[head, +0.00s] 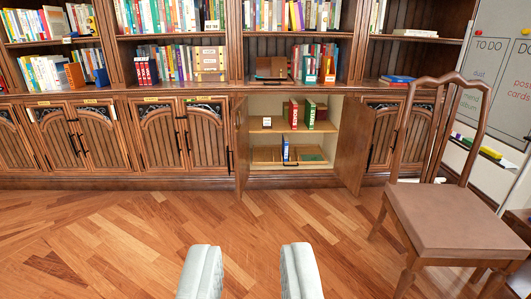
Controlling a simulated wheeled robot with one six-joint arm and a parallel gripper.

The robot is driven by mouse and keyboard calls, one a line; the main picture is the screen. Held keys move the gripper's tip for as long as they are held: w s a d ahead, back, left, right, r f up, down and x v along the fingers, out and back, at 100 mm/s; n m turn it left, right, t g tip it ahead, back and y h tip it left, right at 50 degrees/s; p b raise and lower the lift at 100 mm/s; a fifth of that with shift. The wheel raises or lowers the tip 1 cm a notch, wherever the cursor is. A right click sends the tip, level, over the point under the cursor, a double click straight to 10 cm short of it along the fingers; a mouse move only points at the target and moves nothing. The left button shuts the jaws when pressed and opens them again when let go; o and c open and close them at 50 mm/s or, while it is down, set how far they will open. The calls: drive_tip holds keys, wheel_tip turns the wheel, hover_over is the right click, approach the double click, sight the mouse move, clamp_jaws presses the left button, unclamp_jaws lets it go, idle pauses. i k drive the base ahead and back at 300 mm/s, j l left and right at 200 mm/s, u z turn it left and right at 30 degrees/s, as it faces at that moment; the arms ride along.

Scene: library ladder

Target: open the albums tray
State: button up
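A low cabinet stands open in the wall of shelves, its left door (241,145) and right door (352,143) both swung out. At the bottom of the cabinet is a shallow wooden tray (264,156), with a blue binder (285,149) upright in it and a flat green item (312,157) to the right. I cannot read any label on the tray, and whether it is pulled out at all is too small to tell. My gripper (250,270) is open and empty in the foreground, over the floor, well short of the cabinet.
On the cabinet's inner shelf stand a red binder (293,114), a green binder (309,113) and a small white card (267,122). A wooden chair (445,215) stands at the right, near a whiteboard (498,75). The wooden floor (130,235) before the cabinet is clear.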

sight(261, 154)
drive_tip(key=i, duration=1.7)
drive_tip(key=i+j+z, duration=0.1)
drive_tip(key=i+z, duration=0.2)
drive_tip(key=i, duration=0.25)
drive_tip(key=i+j+z, duration=0.25)
drive_tip(key=i, duration=0.3)
drive_tip(key=i+j+z, duration=0.3)
drive_tip(key=i, duration=0.2)
drive_tip(key=i+j+z, duration=0.3)
drive_tip(key=i+j, duration=0.1)
drive_tip(key=i, duration=0.1)
